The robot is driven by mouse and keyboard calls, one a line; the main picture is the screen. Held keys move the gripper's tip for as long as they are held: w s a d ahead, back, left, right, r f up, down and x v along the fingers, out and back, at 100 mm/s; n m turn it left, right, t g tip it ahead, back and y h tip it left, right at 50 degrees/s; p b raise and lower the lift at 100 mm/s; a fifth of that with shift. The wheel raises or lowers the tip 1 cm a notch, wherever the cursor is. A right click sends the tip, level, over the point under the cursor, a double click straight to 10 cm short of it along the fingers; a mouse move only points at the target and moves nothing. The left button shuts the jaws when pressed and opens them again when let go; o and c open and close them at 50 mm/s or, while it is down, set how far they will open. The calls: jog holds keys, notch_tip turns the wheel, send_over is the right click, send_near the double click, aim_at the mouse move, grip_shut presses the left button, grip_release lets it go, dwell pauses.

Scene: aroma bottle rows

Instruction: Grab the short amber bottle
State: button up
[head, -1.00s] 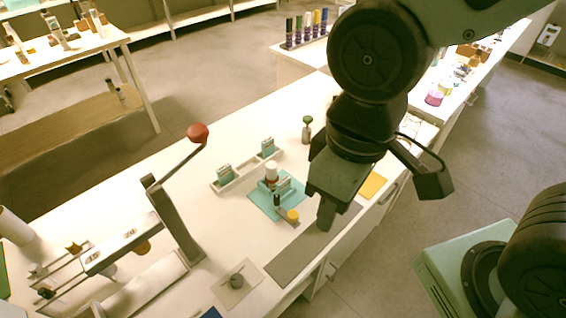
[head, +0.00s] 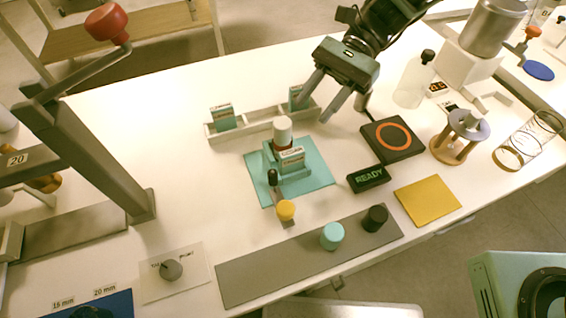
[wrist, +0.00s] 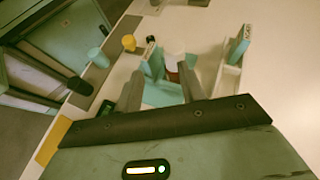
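I cannot pick out a short amber bottle with certainty. A bottle with a white top and a reddish-brown band (head: 283,131) stands upright in a teal holder (head: 293,171) on a teal mat (head: 318,177). It also shows in the wrist view (wrist: 171,67), beyond the fingers, its lower part partly hidden. My gripper (head: 325,96) is open and empty, above the table behind and right of that bottle. Its two spread fingers also show in the wrist view (wrist: 160,88), apart from the bottle.
A white tray (head: 262,122) with small teal-and-white boxes lies behind the holder. A lever press (head: 85,150) stands at left. At right are a black pad with an orange ring (head: 393,138), a READY display (head: 369,179) and a clear black-capped bottle (head: 413,82). Front-left table is partly clear.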

aim_at(288, 131)
jog(key=shift+w+a+f+m+g+y+b, duration=0.1)
jog(key=shift+w+f+m+g+y+b, duration=0.1)
jog(key=shift+w+f+m+y, duration=0.3)
jog(key=shift+w+a+f+m+g+y+b, duration=0.1)
jog(key=shift+w+f+m+b, duration=0.1)
jog(key=shift+w+f, duration=0.45)
jog(key=shift+s+a+f, duration=0.15)
jog(key=shift+s+f, duration=0.1)
jog(key=x, duration=0.7)
jog(key=shift+w+a+r, duration=0.1)
jog(key=c, duration=0.7)
